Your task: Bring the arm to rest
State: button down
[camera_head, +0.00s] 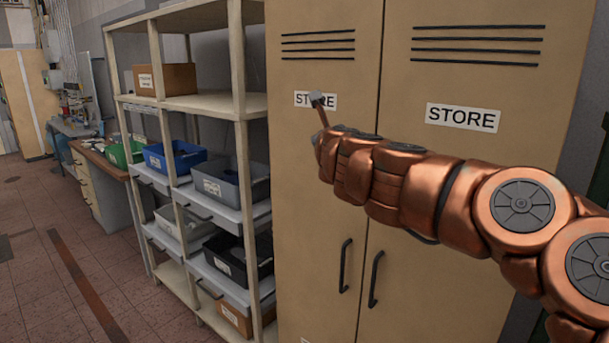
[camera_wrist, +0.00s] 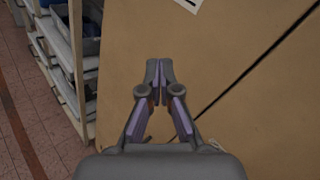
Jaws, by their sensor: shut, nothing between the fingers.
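My gripper (camera_wrist: 159,72) is shut and empty in the wrist view, with its fingertips together in front of a tan cabinet door. In the head view, my copper-coloured arm reaches in from the right edge towards the middle. Only a small part of my gripper (camera_head: 317,99) shows there, in front of the left STORE label; the rest of it is hidden behind the arm. I cannot tell how far the fingertips are from the door.
A tan two-door cabinet (camera_head: 310,200) with dark handles stands close in front. Left of it is a cream shelf rack (camera_head: 200,102) with a blue bin (camera_head: 176,158), a grey bin (camera_head: 230,182) and a cardboard box (camera_head: 170,80). A workbench stands further back. The tiled floor (camera_head: 40,260) at left is open.

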jog(key=s+a+r+n+y, duration=0.4)
jog(key=s+a+n+y, duration=0.1)
jog(key=n, duration=0.2)
jog(key=s+a+f+n+g+y, duration=0.2)
jog(key=s+a+f+n+g, duration=0.15)
jog(key=s+n, duration=0.3)
jog(key=s+a+f+n+g+y, duration=0.2)
jog(key=s+a+f+n, duration=0.15)
jog(key=s+n, duration=0.3)
jog(key=s+d+f+n+g+h, duration=0.35)
jog(key=s+d+f+n, duration=0.2)
jog(key=s+f, duration=0.4)
jog(key=s+d+f+n+g+h, duration=0.2)
jog(key=s+d+f+n+g, duration=0.35)
jog(key=f, duration=0.75)
jog(key=s+d+f+g+h, duration=0.2)
jog(key=s+d+f, duration=0.2)
jog(key=s+d, duration=0.3)
jog(key=s+d+f+g+h, duration=0.2)
jog(key=s+d+f, duration=0.2)
jog(key=s+d, duration=0.3)
jog(key=s, duration=0.4)
jog(key=shift+s, duration=0.3)
jog(key=c, duration=1.8)
grip_release()
jog(key=shift+a+f, duration=0.1)
jog(key=shift+c, duration=0.2)
